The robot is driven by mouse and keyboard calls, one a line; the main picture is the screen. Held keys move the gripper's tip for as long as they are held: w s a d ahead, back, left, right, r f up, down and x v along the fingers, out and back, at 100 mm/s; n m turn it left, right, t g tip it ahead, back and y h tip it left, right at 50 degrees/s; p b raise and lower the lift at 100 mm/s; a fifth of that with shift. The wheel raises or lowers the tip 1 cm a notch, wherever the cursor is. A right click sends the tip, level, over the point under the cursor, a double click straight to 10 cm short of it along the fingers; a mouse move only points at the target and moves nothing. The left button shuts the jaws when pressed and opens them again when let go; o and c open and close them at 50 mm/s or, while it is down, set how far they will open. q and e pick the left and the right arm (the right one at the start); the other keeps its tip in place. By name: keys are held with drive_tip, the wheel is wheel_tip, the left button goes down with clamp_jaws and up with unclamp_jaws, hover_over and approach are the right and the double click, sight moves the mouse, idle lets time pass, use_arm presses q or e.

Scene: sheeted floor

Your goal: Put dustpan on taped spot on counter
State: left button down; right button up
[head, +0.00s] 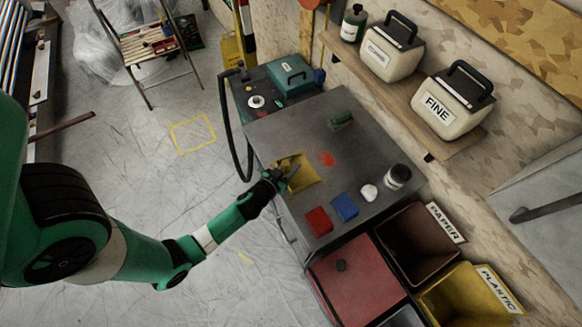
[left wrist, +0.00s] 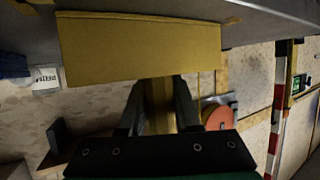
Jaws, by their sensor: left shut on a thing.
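A yellow dustpan (head: 299,171) is at the left edge of the grey counter (head: 290,130). My left gripper (head: 281,179) is shut on its handle, at the counter's left edge. In the left wrist view the dustpan's flat yellow pan (left wrist: 140,48) lies beyond the fingers, and the handle (left wrist: 158,105) is between them. I cannot tell whether the pan touches the counter. Small yellow strips show beside the pan near the counter edge in the left wrist view; no full tape outline is clear on the counter. My right gripper is not in view.
A red block (head: 319,221), a blue block (head: 344,207), a white lump (head: 369,192) and a dark jar (head: 397,177) stand on the counter's near side. A green object (head: 342,121) and a red mark (head: 327,158) are farther back. A yellow tape square (head: 193,134) is on the floor.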

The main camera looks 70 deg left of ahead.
use_arm(q)
drive_tip(key=shift+r, duration=0.1)
drive_tip(key=shift+f, duration=0.2)
drive_tip(key=c, duration=0.6)
unclamp_jaws()
drive_tip(key=shift+r, duration=0.15)
drive_tip(key=shift+s+r, duration=0.1)
drive_tip(key=shift+r, duration=0.05)
drive_tip(key=b+v, duration=0.1)
drive_tip(key=v, duration=1)
drive_tip(key=shift+s+d+r, duration=0.15)
drive_tip(key=shift+s+d, duration=0.1)
